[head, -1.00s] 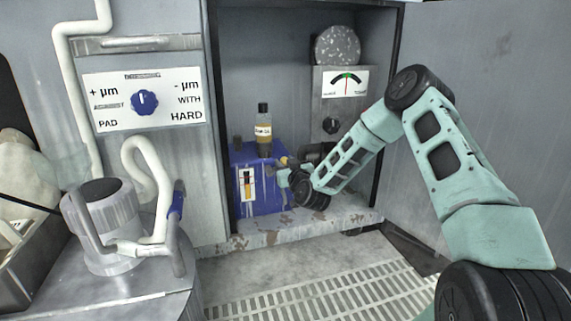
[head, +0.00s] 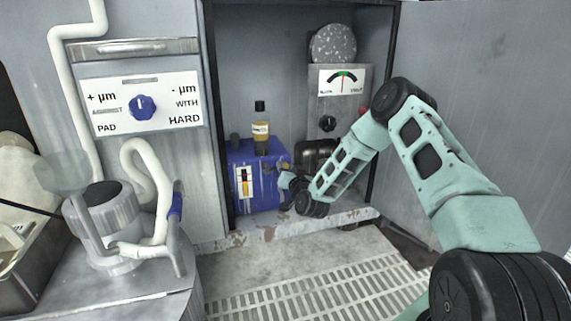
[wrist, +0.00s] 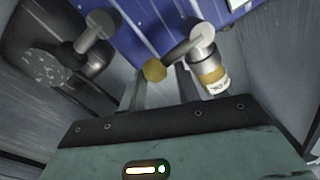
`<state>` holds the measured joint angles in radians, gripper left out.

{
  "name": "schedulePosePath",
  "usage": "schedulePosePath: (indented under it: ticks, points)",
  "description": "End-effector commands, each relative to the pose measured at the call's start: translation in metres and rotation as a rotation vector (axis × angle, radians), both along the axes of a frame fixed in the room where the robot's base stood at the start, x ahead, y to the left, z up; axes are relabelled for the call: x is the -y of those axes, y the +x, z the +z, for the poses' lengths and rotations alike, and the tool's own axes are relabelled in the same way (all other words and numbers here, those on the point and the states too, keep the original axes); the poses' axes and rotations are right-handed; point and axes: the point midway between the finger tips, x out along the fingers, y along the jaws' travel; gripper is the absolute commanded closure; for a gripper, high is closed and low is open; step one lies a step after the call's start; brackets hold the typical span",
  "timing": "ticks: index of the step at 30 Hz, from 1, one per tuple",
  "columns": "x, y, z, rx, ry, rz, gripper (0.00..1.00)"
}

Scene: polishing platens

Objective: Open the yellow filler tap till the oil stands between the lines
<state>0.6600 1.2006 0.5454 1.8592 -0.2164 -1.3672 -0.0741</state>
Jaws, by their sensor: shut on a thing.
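The blue oil tank (head: 270,190) stands in the open cabinet in the head view. A narrow sight gauge (head: 244,182) on its front shows amber oil in the lower part; the lines are too small to read against the level. In the wrist view the yellow end of the filler tap (wrist: 154,70) sits between my fingers, on a grey stem from the blue tank. My gripper (wrist: 160,84) is shut on the yellow tap. In the head view my gripper (head: 285,184) is at the tank's right side, and the tap is mostly hidden.
An oil bottle (head: 260,130) stands on the tank. A grey box with a dial gauge (head: 344,82) and black knob (head: 328,123) is to the right. The cabinet door (head: 480,90) is open beside my arm. A grated floor (head: 310,295) lies in front.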

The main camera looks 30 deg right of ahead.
Motion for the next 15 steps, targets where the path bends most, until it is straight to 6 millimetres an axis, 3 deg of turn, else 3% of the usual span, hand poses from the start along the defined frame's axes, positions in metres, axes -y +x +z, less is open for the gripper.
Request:
schedulePosePath:
  ticks: [1, 15]
  points:
    - [-0.0071, -0.0023, -0.0104, -0.018, 0.023, 0.016, 1.0]
    - [-0.0094, -0.0019, -0.0145, 0.003, 0.09, 0.02, 1.0]
